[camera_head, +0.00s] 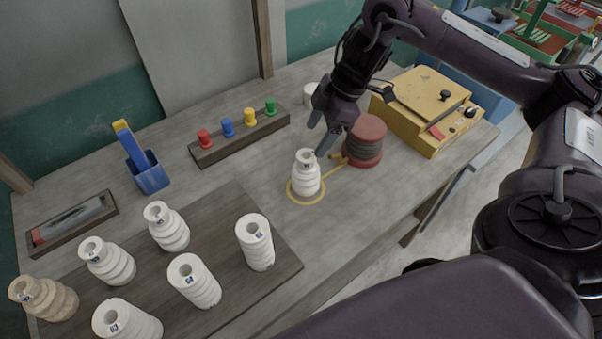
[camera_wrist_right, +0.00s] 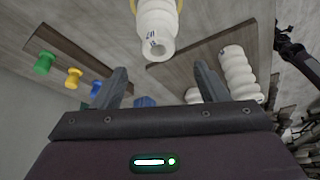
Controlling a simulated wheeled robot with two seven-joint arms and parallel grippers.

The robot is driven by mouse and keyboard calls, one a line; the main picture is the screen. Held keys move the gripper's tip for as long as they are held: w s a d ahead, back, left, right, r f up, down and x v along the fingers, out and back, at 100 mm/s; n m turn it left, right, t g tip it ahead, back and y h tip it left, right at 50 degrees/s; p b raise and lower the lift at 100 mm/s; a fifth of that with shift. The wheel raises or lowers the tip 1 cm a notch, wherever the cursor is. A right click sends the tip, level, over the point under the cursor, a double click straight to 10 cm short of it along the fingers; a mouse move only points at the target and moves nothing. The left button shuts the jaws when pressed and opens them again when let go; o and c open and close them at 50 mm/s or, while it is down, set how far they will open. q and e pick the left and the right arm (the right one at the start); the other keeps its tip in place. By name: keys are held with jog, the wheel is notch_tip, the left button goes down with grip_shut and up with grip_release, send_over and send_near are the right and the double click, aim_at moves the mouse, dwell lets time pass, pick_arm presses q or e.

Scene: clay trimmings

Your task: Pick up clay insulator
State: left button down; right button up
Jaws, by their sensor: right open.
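A white ribbed clay insulator (camera_head: 307,173) stands upright inside a yellow ring (camera_head: 290,191) marked on the workbench. In the right wrist view the insulator (camera_wrist_right: 157,28) shows at the top, beyond the fingertips and between their lines. My right gripper (camera_head: 320,130) is open and empty, just above and behind this insulator; its fingers (camera_wrist_right: 158,80) do not close around it. Several more insulators, such as one at the right of the board (camera_head: 255,242) and one at the left (camera_head: 106,260), stand on a dark wooden board (camera_head: 275,282). My left gripper is not in view.
A red spool-like device (camera_head: 366,142) stands close to the right of the ringed insulator. A yellow box (camera_head: 428,108) is behind it. A rack with coloured knobs (camera_head: 240,136), a blue holder (camera_head: 147,173) and a tray (camera_head: 72,224) lie left. Bare bench lies between board and rack.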

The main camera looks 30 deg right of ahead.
aim_at(307, 154)
jog(key=b+x, duration=0.1)
jog(key=x, duration=0.2)
jog(key=shift+w+d+f, duration=0.1)
jog(key=shift+w+f, duration=0.1)
jog(key=shift+s+f+b, duration=0.1)
jog(key=shift+f+b, duration=0.2)
jog(key=shift+b, duration=0.05)
jog(key=x, duration=0.4)
jog(key=shift+f, duration=0.2)
jog(key=shift+s, duration=0.1)
jog(key=shift+c, duration=0.8)
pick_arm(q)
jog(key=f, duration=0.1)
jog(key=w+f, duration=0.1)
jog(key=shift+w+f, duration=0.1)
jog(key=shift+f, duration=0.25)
pick_arm(e)
jog(key=shift+r, duration=0.1)
grip_shut()
